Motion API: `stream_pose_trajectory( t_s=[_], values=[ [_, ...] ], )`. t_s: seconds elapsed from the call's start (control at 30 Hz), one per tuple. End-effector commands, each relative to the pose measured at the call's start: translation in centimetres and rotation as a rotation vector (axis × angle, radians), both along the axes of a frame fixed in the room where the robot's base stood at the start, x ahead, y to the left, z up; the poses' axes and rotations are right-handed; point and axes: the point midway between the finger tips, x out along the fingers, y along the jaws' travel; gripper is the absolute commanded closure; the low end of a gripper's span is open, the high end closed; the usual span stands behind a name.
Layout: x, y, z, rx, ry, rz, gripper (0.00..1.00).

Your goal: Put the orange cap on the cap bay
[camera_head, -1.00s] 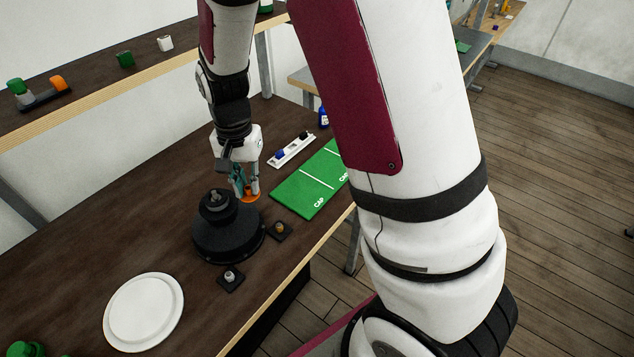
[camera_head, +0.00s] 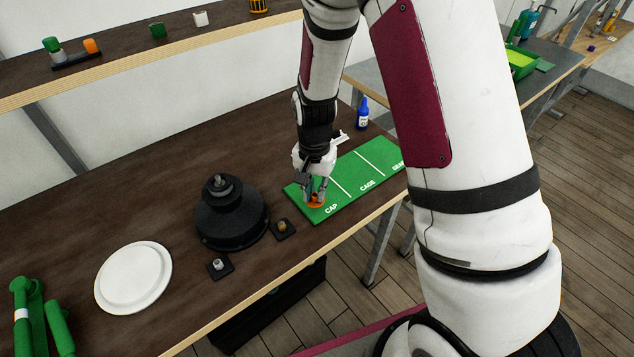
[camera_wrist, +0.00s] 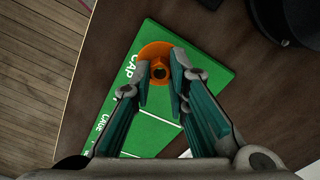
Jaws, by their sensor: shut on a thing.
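The orange cap (camera_head: 316,202) is between the fingertips of my gripper (camera_head: 318,190), over the bay marked CAP on the green mat (camera_head: 345,210). In the wrist view the orange cap (camera_wrist: 155,53) shows as a flanged ring with a hole, and the fingers of my gripper (camera_wrist: 160,80) close on its raised middle. The cap is over the CAP end of the green mat (camera_wrist: 205,78), beside the lettering. I cannot tell whether it touches the mat. The mat's other bays are marked CAGE and a partly cut-off word.
A black stepped base (camera_head: 232,215) stands left of the mat, with two small black square pads (camera_head: 281,229) near it. A white plate (camera_head: 133,277) lies further left. A blue bottle (camera_head: 362,114) stands behind the mat. The CAGE bay looks clear.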

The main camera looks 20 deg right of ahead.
Motion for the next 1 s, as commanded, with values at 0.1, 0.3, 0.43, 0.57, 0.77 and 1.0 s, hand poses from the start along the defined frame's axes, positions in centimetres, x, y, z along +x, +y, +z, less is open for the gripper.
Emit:
stream_pose_trajectory(
  t_s=[0.1,0.3,0.43,0.57,0.77,1.0],
  values=[
    [2.5,-1.0,-0.3,0.000,-0.001,-0.002,1.00],
    [4.7,-1.8,-0.5,0.000,0.001,0.001,1.00],
    [5.6,-2.2,-0.6,0.000,-0.001,0.000,1.00],
    [5.5,-2.2,-2.1,0.000,0.005,0.001,1.00],
    [5.7,-2.2,-3.9,0.000,0.001,0.001,1.00],
    [5.8,-2.2,-4.1,0.000,0.000,0.001,1.00]
  ],
)
